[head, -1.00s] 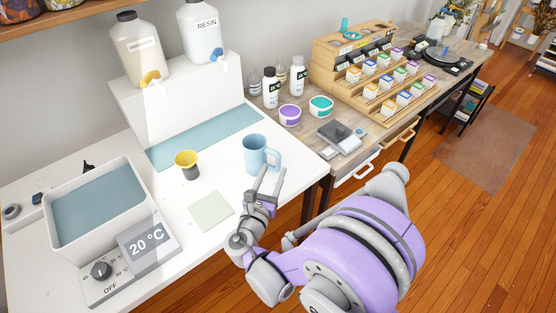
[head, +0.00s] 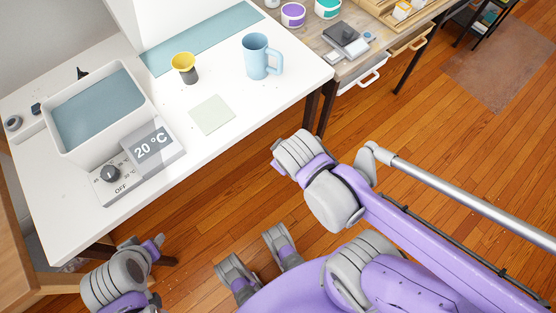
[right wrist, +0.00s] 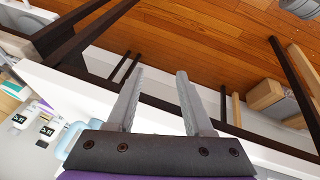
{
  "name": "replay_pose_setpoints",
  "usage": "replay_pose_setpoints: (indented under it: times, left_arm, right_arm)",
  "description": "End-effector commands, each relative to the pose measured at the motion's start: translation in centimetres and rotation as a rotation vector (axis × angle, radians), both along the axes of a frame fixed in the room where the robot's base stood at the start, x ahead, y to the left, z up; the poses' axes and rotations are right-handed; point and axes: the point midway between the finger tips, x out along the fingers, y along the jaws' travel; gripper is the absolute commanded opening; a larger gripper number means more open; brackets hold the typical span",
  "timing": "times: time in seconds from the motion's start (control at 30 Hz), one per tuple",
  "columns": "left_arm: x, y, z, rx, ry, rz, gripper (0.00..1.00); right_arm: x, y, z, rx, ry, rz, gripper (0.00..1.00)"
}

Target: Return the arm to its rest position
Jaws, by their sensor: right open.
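My right arm (head: 335,195) is folded back over the floor in front of the white table (head: 240,125), clear of its edge. Its gripper cannot be made out in the head view. In the right wrist view my right gripper (right wrist: 161,75) is open, with two grey fingers apart and nothing between them. A light blue mug (head: 256,58) stands upright on the table near its right end, apart from the arm. Part of my left arm (head: 118,280) shows at the lower left; its gripper is not visible.
On the table are a yellow-and-grey cup (head: 184,67), a pale square mat (head: 212,115) and a water bath (head: 63,140) reading 20 °C. A wooden bench (head: 320,45) with an open drawer (head: 365,80) adjoins at the right. The wooden floor (head: 450,130) between is free.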

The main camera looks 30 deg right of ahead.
Motion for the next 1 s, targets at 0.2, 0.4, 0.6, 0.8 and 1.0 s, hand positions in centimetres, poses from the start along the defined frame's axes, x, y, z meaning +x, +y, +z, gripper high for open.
replay_pose_setpoints:
  times: [0.2, 0.4, 0.6, 0.8, 1.0]
  left_arm:
    - [0.0, 0.0, 0.0, 0.0, 0.0, 0.0, 0.5]
    - [0.0, 0.0, 0.0, 0.0, 0.0, 0.0, 0.5]
    - [0.0, 0.0, 0.9, 0.0, -0.003, 0.0, 0.5]
    - [0.5, 0.0, 5.5, 0.0, -0.017, 0.0, 0.5]
    - [1.7, 0.0, 10.9, 0.0, -0.04, 0.0, 0.5]
  right_arm:
    - [-1.4, 2.5, 0.6, 0.241, -0.033, -0.202, 0.52]
    - [-1.4, 2.6, 0.6, 0.252, -0.034, -0.211, 0.52]
    - [-1.4, 2.6, 1.5, 0.25, -0.037, -0.208, 0.52]
    - [-0.9, 2.6, 6.1, 0.251, -0.051, -0.205, 0.52]
    - [0.2, 2.6, 11.5, 0.253, -0.074, -0.202, 0.52]
